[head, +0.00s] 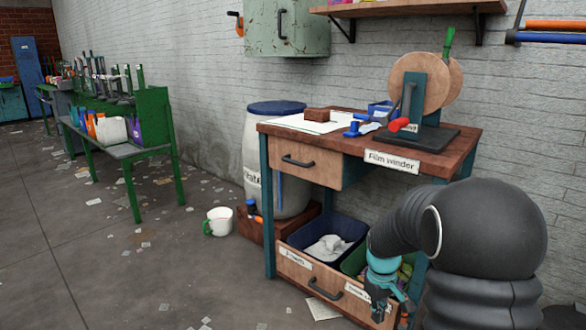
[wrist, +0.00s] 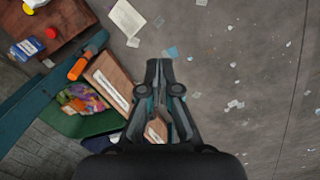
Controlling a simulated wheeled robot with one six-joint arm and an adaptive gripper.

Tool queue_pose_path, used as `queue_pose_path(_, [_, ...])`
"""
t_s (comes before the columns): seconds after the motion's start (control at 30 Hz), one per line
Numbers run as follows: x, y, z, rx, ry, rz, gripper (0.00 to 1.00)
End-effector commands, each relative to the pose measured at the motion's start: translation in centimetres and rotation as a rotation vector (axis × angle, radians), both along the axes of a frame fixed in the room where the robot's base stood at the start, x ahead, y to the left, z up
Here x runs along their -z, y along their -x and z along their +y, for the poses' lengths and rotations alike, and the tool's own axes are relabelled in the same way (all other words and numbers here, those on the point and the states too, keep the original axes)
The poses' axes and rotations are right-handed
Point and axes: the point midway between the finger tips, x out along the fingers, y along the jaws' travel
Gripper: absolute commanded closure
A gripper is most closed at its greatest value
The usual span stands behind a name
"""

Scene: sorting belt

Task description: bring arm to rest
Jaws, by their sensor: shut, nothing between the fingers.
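My gripper (head: 390,312) hangs low at the end of my dark arm, in front of the right side of the film winder bench (head: 470,142) in the head view. In the wrist view my gripper (wrist: 160,64) points away from the camera with its fingertips together and nothing between them. Below it lie the grey floor and part of the lower drawer front (wrist: 104,84). In the head view my arm hides the bench's right lower part.
A blue bin (head: 290,243) with white scraps and a green bin (wrist: 78,122) with colourful wrappers stand in the bench's lower drawer. A white mug (head: 219,222) stands on the floor near the barrel (head: 238,160). The floor at left is open, with paper scraps.

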Motion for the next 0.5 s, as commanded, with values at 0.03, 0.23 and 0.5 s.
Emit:
queue_pose_path(0.03, [-1.5,1.4,0.4,0.052,-0.002,-0.015,1.0])
queue_pose_path(0.23, [-5.7,6.6,1.8,0.246,-0.016,-0.063,1.0])
queue_pose_path(0.5, [-10.0,13.4,3.3,0.417,-0.046,-0.142,1.0])
